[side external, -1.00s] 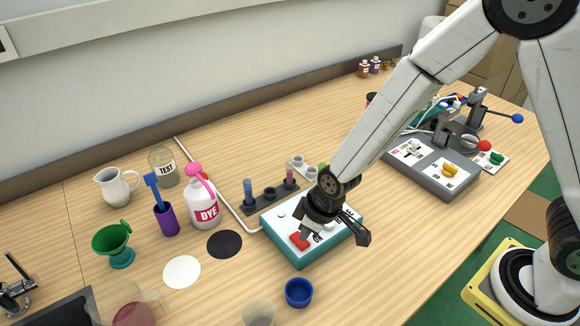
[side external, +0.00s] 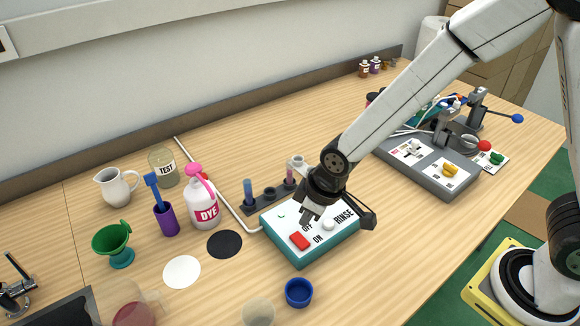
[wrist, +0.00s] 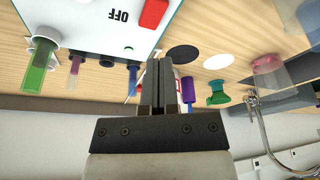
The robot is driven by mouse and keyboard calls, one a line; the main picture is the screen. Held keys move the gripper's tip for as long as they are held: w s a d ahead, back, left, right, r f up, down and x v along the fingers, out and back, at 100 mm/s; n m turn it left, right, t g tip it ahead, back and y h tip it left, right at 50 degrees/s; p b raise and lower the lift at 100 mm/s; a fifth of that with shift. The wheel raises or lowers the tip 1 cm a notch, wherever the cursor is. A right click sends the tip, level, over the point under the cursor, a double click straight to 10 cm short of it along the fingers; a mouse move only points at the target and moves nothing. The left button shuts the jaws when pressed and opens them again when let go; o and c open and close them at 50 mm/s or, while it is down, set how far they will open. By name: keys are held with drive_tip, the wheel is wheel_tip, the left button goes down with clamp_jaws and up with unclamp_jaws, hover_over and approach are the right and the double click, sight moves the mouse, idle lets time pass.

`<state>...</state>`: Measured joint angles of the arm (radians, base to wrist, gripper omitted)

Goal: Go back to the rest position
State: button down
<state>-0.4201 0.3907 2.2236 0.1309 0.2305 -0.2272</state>
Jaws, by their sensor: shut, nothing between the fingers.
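My gripper (side external: 308,216) is shut and empty, just above the teal-sided control box (side external: 325,247) in the side view. The box has a white top with a red rocker switch (side external: 299,241), the words OFF, ON and RINSE, and a pale round knob (side external: 328,225). The gripper and wrist hide part of the box's top. In the wrist view the shut fingers (wrist: 158,68) point past the box, with the red switch (wrist: 153,13) at the top edge and OFF beside it.
A rack with coloured tubes (side external: 269,194) stands behind the box. The DYE bottle (side external: 204,208), black disc (side external: 224,244), white disc (side external: 182,272) and blue cup (side external: 299,292) are to its left and front. A grey station (side external: 430,172) with levers stands at right.

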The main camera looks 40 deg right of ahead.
drive_tip(key=s+d+r+m, duration=0.2)
drive_tip(key=s+d+m, duration=0.1)
drive_tip(key=d, duration=0.5)
drive_tip(key=s+d+r+m+h, duration=0.1)
drive_tip(key=s+d+r+m, duration=0.1)
drive_tip(key=s+d, duration=0.3)
drive_tip(key=d+m, duration=0.1)
drive_tip(key=d, duration=0.2)
drive_tip(key=shift+d+h, duration=0.3)
drive_tip(key=shift+d, duration=0.05)
drive_tip(key=shift+w+r, duration=0.1)
drive_tip(key=shift+w, duration=0.05)
drive_tip(key=w+a+f+n+g, duration=0.1)
drive_tip(key=w+a+n, duration=0.2)
drive_tip(key=a, duration=0.5)
drive_tip(key=w+a+f+n+g, duration=0.1)
drive_tip(key=w+a+n+g, duration=0.1)
drive_tip(key=a, duration=0.7)
drive_tip(key=w+n, duration=0.1)
drive_tip(key=w, duration=0.1)
drive_tip(key=shift+w+f, duration=0.3)
drive_tip(key=shift+f, duration=0.05)
drive_tip(key=shift+d+f, duration=0.1)
drive_tip(key=shift+f, duration=0.05)
